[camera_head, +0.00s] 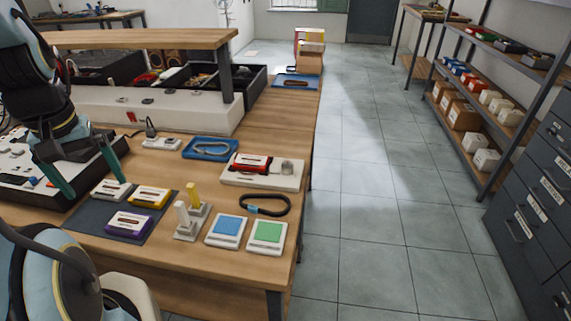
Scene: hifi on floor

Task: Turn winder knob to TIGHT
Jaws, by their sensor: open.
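A pale winder base (233,178) lies on the workbench, right of centre, with a red and black cassette (252,162) on it. A small grey-white knob (287,167) stands at the base's right end and appears to be the winder knob. Its markings are too small to read, so its setting cannot be told. My gripper (97,187) is at the left, its two teal fingers spread apart and pointing down, with nothing held. It is well left of the winder, near the dark mat.
Several cassettes lie on the dark mat (79,221). A blue tray (210,148), an upright block holder (192,220), a dark strap loop (264,205), and blue (228,230) and green (267,235) pads surround the winder. A raised shelf (140,39) stands behind. Floor is clear at right.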

